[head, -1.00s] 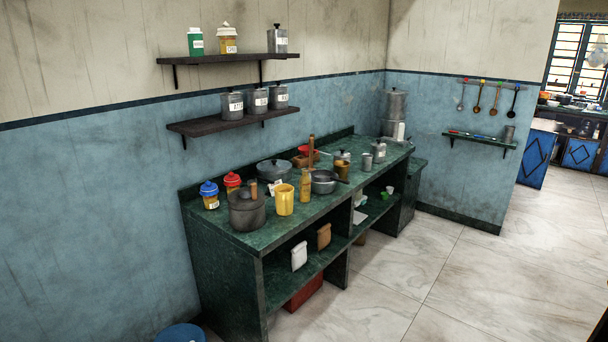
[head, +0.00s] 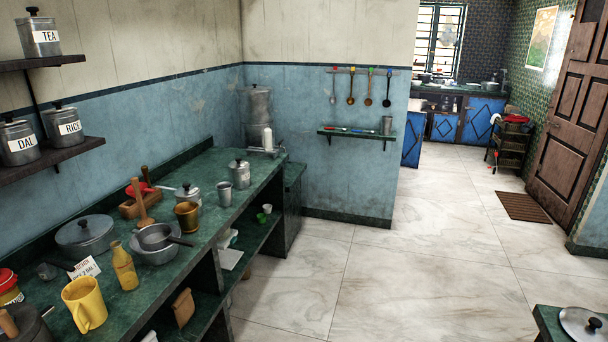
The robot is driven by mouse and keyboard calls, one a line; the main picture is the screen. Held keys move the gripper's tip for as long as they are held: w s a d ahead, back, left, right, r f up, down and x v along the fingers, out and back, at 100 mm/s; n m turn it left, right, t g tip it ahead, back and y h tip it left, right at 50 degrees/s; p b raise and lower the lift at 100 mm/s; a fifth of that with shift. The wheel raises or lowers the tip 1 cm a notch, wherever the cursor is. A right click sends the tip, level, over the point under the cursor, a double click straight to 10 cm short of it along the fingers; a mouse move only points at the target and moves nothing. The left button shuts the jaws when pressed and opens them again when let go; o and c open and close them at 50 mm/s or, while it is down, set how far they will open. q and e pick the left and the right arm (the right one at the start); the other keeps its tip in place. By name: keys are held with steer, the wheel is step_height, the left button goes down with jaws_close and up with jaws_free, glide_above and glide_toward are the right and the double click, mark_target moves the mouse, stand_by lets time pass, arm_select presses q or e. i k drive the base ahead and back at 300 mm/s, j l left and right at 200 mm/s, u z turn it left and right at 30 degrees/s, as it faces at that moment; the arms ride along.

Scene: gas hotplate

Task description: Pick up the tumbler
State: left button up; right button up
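Several cup-shaped things are in the head view, and I cannot tell which is the task's tumbler. A small grey metal tumbler (head: 224,194) stands upright on the green counter (head: 215,162). A brass-coloured cup (head: 188,216) stands nearer, beside a metal bowl (head: 156,248). Another grey metal tumbler (head: 387,125) stands at the right end of the small green wall shelf (head: 352,133). A yellow mug (head: 86,303) with a handle is at the near left of the counter. Neither of my grippers is in view.
The counter also holds a lidded pot (head: 85,236), a yellow bottle (head: 124,267) and a lidded canister (head: 239,174). Ladles (head: 369,90) hang above the wall shelf. The tiled floor (head: 400,260) is clear. A green-topped surface with a metal lid (head: 583,322) is at lower right.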

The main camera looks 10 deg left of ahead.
mark_target(224, 189)
steer(key=i+l+u, duration=0.2)
steer(key=i, duration=0.25)
steer(key=i+u, duration=0.25)
steer(key=i, duration=0.25)
steer(key=i+l+u, duration=0.4)
steer(key=i+l, duration=0.25)
steer(key=i, duration=0.2)
